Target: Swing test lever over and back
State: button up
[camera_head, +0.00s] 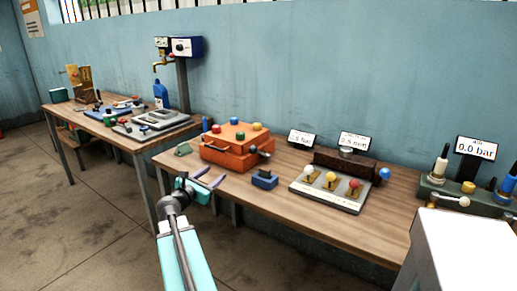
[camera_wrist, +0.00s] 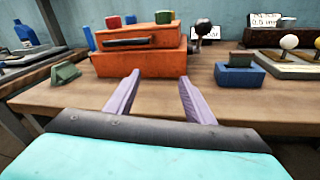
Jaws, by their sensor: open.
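No lever is labelled as the test lever in a way I can read. A lever with a dark ball knob (camera_head: 264,154) sticks out from the right side of the orange box (camera_head: 222,158); the knob also shows in the wrist view (camera_wrist: 203,27). A panel (camera_head: 327,199) further right carries short levers with white, yellow and red knobs. A blue ball knob (camera_head: 384,174) stands at the right end of the dark block behind it. My gripper (camera_head: 215,174) is open and empty near the table's front edge, before the orange box, with its two purple fingers apart in the wrist view (camera_wrist: 159,77).
A small blue block (camera_head: 264,180) sits between the orange box and the panel. A green wedge (camera_head: 183,149) lies left of the box. Small display signs (camera_head: 354,142) stand behind. Bare wood (camera_head: 232,186) lies along the front edge. A second table stands left.

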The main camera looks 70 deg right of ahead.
aim_at(259, 152)
jog(key=s+d+r+m+g, duration=0.2)
jog(key=s+d+r, duration=0.2)
jog(key=s, duration=0.5)
notch_tip(259, 152, up, 2)
jog(key=shift+s+d+r+g+h+b, duration=0.1)
jog(key=shift+s+d+g+h+b, duration=0.1)
jog(key=shift+d+g+h+b, duration=0.15)
jog(key=shift+d, duration=0.2)
jog(key=shift+x, duration=6.8)
grip_shut()
